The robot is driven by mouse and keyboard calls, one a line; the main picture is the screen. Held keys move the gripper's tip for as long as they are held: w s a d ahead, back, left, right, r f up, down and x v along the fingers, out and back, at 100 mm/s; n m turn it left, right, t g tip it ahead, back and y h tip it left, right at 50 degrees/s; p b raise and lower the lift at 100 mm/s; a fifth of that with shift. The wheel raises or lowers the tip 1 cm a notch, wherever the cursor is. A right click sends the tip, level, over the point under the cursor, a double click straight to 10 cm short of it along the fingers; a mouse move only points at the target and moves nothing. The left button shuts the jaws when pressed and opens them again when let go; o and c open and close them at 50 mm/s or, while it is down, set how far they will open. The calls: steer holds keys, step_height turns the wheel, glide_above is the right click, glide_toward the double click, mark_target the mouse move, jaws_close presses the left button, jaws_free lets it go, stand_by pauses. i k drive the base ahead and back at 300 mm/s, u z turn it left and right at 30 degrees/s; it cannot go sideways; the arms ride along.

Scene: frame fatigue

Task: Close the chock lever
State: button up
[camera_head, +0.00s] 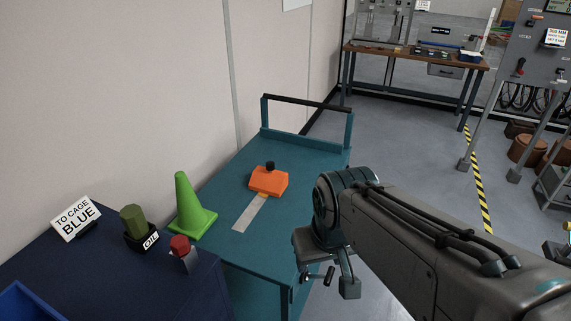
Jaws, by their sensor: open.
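An orange block (268,181) with a black knob (270,165) on top sits on the teal cart (225,190). It looks like the chock, but I cannot tell for sure which part is its lever or how the lever stands. A pale strip (250,213) runs from the block toward the front of the cart. My gripper (329,279) is open and empty, pointing down by the cart's right front edge. It is apart from the orange block, to the right and nearer the camera. My arm hides part of the cart's right side.
A green cone (188,207) stands at the cart's left edge. The navy table (105,270) holds a red-topped item (180,246), an oil holder (140,236) and a sign (75,217). A rail (308,103) closes the cart's far end. The cart top around the block is mostly clear.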

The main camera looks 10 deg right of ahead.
mark_target(327, 277)
steer(key=z, duration=0.55)
steer(key=k, duration=0.45)
steer(key=z, duration=0.55)
steer(key=i, duration=0.9)
steer(key=u, duration=0.55)
